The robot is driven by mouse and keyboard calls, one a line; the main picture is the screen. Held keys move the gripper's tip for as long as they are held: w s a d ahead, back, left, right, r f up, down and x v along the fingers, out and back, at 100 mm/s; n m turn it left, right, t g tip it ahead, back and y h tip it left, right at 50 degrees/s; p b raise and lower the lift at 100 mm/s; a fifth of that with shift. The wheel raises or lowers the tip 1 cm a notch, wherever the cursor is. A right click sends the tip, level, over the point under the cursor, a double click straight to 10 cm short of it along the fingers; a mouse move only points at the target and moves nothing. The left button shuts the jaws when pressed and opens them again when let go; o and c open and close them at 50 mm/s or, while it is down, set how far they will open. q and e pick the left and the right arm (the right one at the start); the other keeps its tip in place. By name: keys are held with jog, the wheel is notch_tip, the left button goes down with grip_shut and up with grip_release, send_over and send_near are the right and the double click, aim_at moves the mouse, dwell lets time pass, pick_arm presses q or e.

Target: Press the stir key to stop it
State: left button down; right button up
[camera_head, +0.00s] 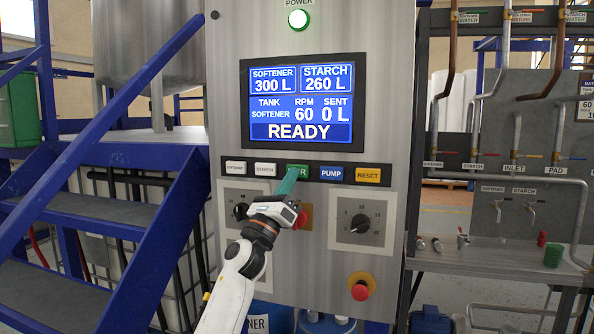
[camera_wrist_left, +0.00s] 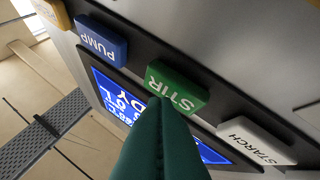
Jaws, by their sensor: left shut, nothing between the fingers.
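The green stir key (camera_head: 303,172) sits in the middle of the key row on the control panel (camera_head: 317,219), partly hidden by my left gripper (camera_head: 289,180). In the left wrist view the stir key (camera_wrist_left: 176,87) shows with the tip of my left gripper (camera_wrist_left: 162,100) overlapping its edge. I cannot tell whether the tip touches the key. The green-tipped fingers are shut with nothing between them. The display (camera_head: 303,103) reads softener 300 L, starch 260 L, RPM 60, sent 0 L, READY. My right gripper is not in view.
The white softener key (camera_head: 235,168) and starch key (camera_head: 265,169) are left of the stir key. The blue pump key (camera_head: 331,174) and orange reset key (camera_head: 368,175) are right. Below are a dial (camera_head: 360,223) and a red button (camera_head: 360,291). Blue stairs (camera_head: 75,220) stand left.

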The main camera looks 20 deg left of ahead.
pick_arm(q)
jog(key=shift+s, duration=0.4)
jog(key=s+p, duration=0.3)
jog(key=s, duration=0.2)
dwell(0.4)
dwell(0.4)
